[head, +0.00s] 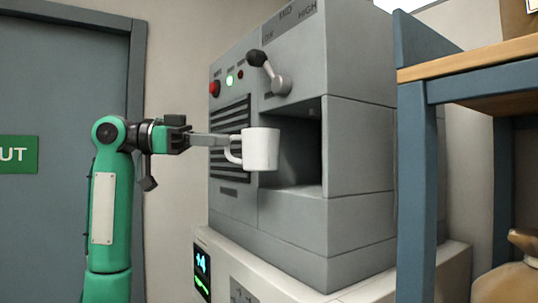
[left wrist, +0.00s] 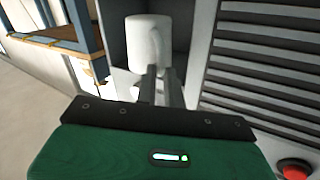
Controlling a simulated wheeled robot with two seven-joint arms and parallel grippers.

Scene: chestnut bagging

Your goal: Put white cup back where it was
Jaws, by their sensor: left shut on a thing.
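The white cup (head: 261,149) is upright in the air, in front of the dark opening of a grey machine (head: 235,200). My left gripper (head: 232,142) comes in from the left and is shut on the cup's handle. In the left wrist view the cup (left wrist: 148,44) is beyond the two fingers (left wrist: 160,85), with its handle between or at their tips. My right gripper is in neither view.
The machine's open compartment (head: 300,180) is behind and right of the cup. A lever (head: 274,75), a red button (head: 214,88) and a lit green light are above. A blue-framed wooden shelf (head: 415,180) stands at right. A door (head: 60,90) is at left.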

